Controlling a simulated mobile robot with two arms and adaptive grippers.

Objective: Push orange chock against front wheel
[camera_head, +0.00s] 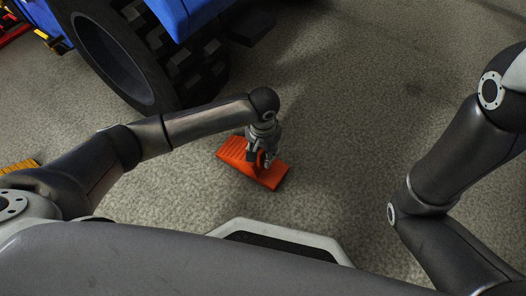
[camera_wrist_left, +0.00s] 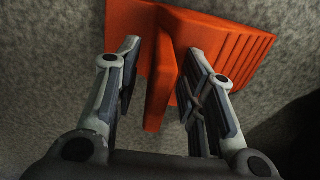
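The orange chock (camera_head: 232,149) lies on the floor in the head view, below and right of the large black wheel (camera_head: 188,72) of a blue vehicle. Bare floor shows between chock and tyre. My left gripper (camera_head: 263,160) is low over the chock's right part. In the left wrist view, the chock (camera_wrist_left: 235,50) has a ridged slope and an upright fin. My left gripper (camera_wrist_left: 163,82) is open, with one finger on each side of that fin. A gap shows on the left side; contact on the right cannot be told. My right arm shows, but its gripper is out of view.
The vehicle's blue body (camera_head: 186,14) overhangs the wheel. A dark flat piece (camera_head: 253,24) lies near it. A yellow-orange ridged object (camera_head: 20,166) is at the left edge. Red and yellow items (camera_head: 12,27) are at top left. The floor right of the chock is clear.

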